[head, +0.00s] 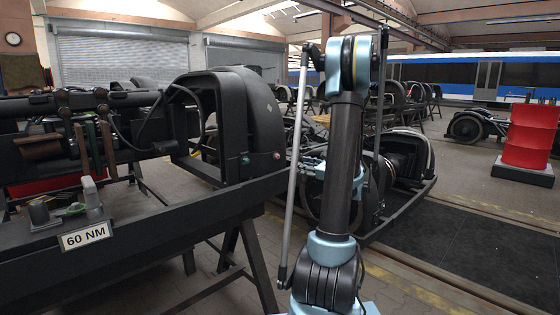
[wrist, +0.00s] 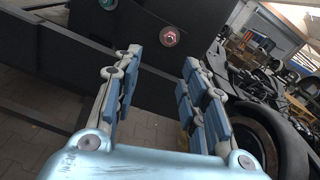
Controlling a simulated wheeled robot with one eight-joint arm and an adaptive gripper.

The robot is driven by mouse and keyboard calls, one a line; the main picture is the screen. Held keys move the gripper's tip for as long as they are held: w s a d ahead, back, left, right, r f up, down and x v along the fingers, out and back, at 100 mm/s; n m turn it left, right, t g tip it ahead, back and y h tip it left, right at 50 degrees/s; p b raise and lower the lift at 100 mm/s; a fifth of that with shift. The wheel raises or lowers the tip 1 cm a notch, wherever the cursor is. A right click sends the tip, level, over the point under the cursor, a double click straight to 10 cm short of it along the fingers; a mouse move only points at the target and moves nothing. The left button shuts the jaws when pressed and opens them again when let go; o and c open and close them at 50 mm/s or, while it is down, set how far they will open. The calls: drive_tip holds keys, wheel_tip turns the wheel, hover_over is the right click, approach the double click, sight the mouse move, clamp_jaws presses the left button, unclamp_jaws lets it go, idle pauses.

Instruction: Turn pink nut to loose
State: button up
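The pink nut (head: 277,155) sits on the lower end face of a black curved housing (head: 262,115) in the head view. In the wrist view the pink nut (wrist: 169,36) is a round pink-red piece on the dark face, up ahead between the fingertips. My gripper (wrist: 160,62) is open and empty, its blue-padded fingers apart on both sides of the nut's line of sight. The fingers do not appear to touch the nut; the exact gap cannot be told. In the head view my gripper is not clearly seen.
A green nut (head: 245,160) sits left of the pink one, also at the wrist view's top edge (wrist: 108,5). A dark bench (head: 150,225) with a "60 NM" sign (head: 86,236) stands at left. Another bogie (head: 400,165) lies behind my arm. Red drums (head: 530,135) stand at right.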

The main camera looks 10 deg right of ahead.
drive_tip(key=d+m, duration=0.1)
approach(279, 157)
drive_tip(key=shift+t, duration=0.4)
drive_tip(key=x, duration=0.9)
drive_tip(key=shift+a+f, duration=0.2)
drive_tip(key=shift+a, duration=0.05)
drive_tip(key=shift+c, duration=0.3)
clamp_jaws()
